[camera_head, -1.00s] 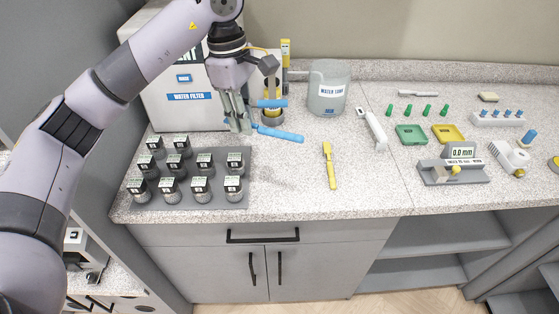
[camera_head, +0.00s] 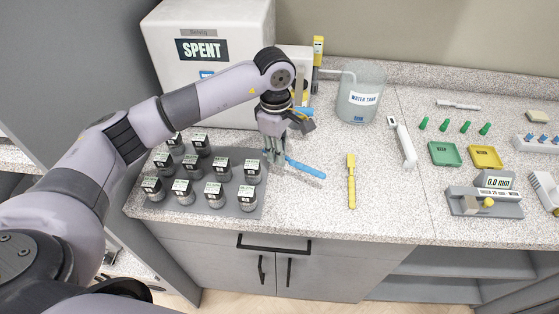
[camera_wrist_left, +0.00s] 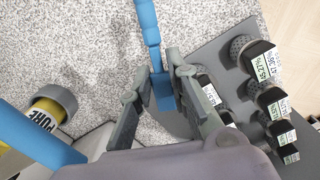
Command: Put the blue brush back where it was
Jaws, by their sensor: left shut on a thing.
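The blue brush (camera_head: 305,168) is in my left gripper (camera_head: 272,142), in the head view. The gripper is by the right edge of the grey jar tray, and the brush's blue shaft slants out to the right over the counter. In the left wrist view the brush (camera_wrist_left: 149,28) runs from between the fingers of the left gripper (camera_wrist_left: 162,88) towards the top edge. The fingers are shut on its end. I cannot tell whether the brush touches the counter. My right gripper is in neither view.
The grey tray (camera_head: 258,206) holds several black-lidded jars close to the left gripper. A yellow brush (camera_head: 351,182) lies to the right on the counter. A white machine (camera_head: 170,55) and the water tank (camera_head: 360,95) stand behind. Speckled counter is bare around the yellow brush.

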